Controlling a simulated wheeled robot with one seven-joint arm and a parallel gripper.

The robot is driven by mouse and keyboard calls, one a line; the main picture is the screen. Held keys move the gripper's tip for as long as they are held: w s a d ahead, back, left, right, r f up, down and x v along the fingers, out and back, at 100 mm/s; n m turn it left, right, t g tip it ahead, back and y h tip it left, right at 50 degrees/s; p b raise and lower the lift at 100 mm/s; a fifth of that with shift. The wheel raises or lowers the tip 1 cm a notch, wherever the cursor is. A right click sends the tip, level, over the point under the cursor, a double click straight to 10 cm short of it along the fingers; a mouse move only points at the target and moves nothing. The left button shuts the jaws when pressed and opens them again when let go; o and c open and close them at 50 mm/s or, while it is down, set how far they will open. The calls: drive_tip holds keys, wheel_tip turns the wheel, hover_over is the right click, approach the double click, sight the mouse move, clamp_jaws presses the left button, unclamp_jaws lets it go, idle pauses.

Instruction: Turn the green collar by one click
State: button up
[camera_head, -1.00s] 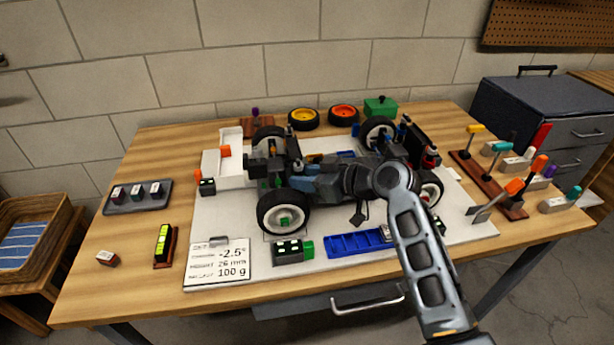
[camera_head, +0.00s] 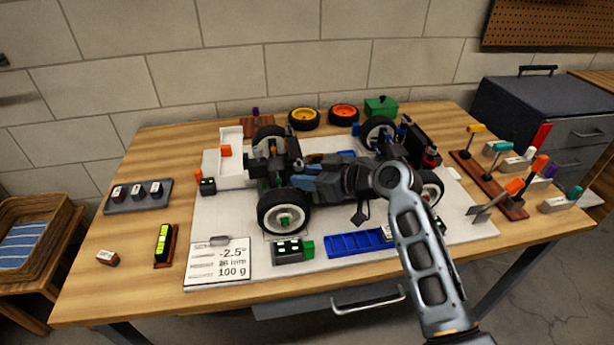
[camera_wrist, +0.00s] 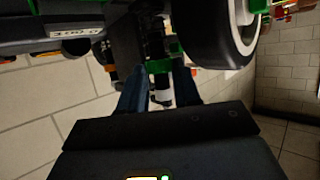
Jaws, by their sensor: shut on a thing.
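The green collar (camera_wrist: 158,66) shows in the wrist view on an upright shaft of the car, with a pale and dark cylinder (camera_wrist: 161,95) beside it. My gripper (camera_wrist: 158,84) has its two blue fingers on either side of this part, and it is shut on the collar. The finger contact itself is partly hidden. In the head view my gripper (camera_head: 300,182) reaches in from the right, over the car beside its near left wheel (camera_head: 284,212). I cannot make out the collar surely there.
A readout card (camera_head: 217,264) shows -2.5° and 100 g; its middle line is blurred. A blue tray (camera_head: 355,244) and a green-ended black box (camera_head: 290,251) lie in front of the car. A tool rack (camera_head: 490,185) stands right.

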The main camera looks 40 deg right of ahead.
idle(0.4)
drive_tip(key=o, duration=1)
drive_tip(key=shift+o, duration=0.2)
drive_tip(key=v, duration=0.7)
drive_tip(key=shift+s+r+b, duration=0.2)
drive_tip(key=shift+s+b, duration=0.1)
drive_tip(key=shift+b, duration=0.05)
